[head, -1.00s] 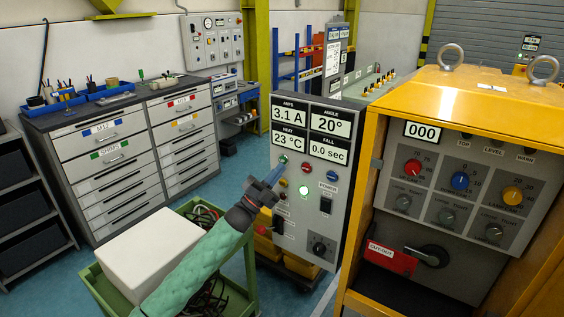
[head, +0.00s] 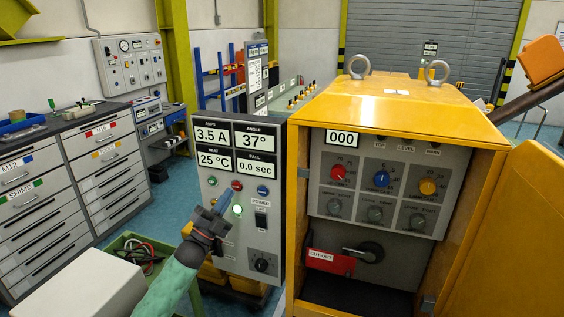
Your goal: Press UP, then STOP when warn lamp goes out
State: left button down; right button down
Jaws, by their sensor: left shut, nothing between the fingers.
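The grey control panel (head: 262,137) reads 3.5 A, 37°, 25 °C and 0.0 sec. Below the displays are a green button (head: 212,181), a red button (head: 237,186) and a blue button (head: 262,191); their labels are too small to read. A lamp (head: 238,210) glows pale green under the red button. My left gripper (head: 226,197) is shut and empty. Its tips are just below and left of the red button; I cannot tell if they touch. The warn lamp (head: 433,143) on the yellow cabinet looks dark. My right gripper is out of view.
The yellow cabinet (head: 400,107) with dials and a red cut-out tag (head: 331,262) stands right of the panel. A dark beam with an orange block (head: 541,60) slants up at far right. A green cart (head: 125,243) with a white box (head: 85,293) is at lower left.

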pick_arm(q)
jog(key=shift+w, duration=0.15)
dwell(0.7)
jog(key=shift+w+d+b, duration=0.25)
jog(key=shift+w+b, duration=0.15)
jog(key=shift+w, duration=0.25)
jog(key=shift+w+d, duration=0.15)
jog(key=shift+w, duration=0.15)
jog(key=s, duration=0.1)
jog(key=s+a, duration=0.1)
jog(key=s, duration=0.1)
jog(key=shift+b, duration=0.3)
jog(key=shift+w, duration=0.1)
jog(key=shift+w+a+b, duration=0.5)
jog(key=shift+w+a, duration=0.2)
jog(key=shift+a, duration=0.55)
jog(key=shift+w+a+b, duration=0.55)
jog(key=shift+w+a, duration=0.15)
jog(key=shift+a, duration=0.6)
jog(key=shift+w+a+b, duration=0.5)
jog(key=shift+w+a, duration=0.2)
jog(key=shift+a, duration=0.55)
